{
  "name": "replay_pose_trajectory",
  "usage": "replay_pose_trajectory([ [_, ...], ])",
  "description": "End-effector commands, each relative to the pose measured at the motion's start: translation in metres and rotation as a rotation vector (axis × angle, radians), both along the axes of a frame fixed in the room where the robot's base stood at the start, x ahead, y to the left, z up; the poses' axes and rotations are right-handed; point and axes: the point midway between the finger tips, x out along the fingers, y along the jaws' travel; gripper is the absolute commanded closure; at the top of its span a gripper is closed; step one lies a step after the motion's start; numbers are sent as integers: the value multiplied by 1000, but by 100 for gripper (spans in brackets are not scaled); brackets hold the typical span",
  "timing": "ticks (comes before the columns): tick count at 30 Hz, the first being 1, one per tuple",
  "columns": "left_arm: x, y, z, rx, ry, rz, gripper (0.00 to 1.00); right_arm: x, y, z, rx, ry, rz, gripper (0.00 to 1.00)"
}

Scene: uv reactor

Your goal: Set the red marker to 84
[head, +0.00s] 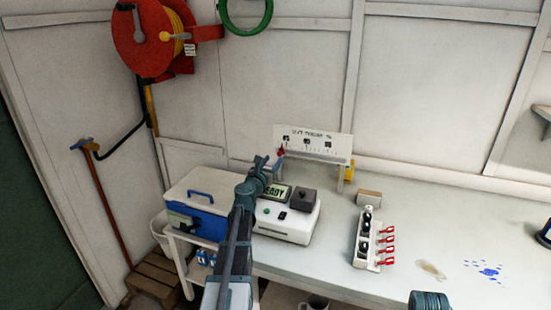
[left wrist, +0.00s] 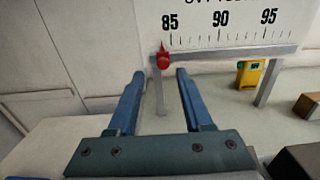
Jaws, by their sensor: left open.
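The red marker (left wrist: 163,58) sits on the lower rail of the white scale board (left wrist: 205,20), its tip just left of the 85 mark. In the head view the red marker (head: 281,152) is at the left end of the board (head: 312,144). My left gripper (left wrist: 160,72) is open and empty. Its two blue fingers point at the marker, which appears between the fingertips and just beyond them; I cannot tell whether they touch. In the head view the left gripper (head: 268,162) is just below and left of the marker. My right gripper is not in view.
A white device with a READY display (head: 287,222) stands below the board. A blue cooler (head: 196,205) is to the left. A yellow object (left wrist: 250,74) is behind the board's right post. A switch strip with red levers (head: 374,244) lies on the bench.

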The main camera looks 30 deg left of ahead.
Motion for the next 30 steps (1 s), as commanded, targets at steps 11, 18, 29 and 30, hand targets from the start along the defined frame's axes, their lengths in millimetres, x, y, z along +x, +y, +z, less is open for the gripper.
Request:
replay_pose_trajectory([
  [11, -78, -19, 0, 0, 0, 3, 50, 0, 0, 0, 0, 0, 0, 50],
  [18, -85, -20, 0, 0, 0, 1, 50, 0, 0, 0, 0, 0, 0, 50],
  [29, -84, -20, 0, 0, 0, 1, 50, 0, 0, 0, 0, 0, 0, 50],
  [30, -84, -20, 0, 0, 0, 1, 50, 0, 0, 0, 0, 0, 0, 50],
])
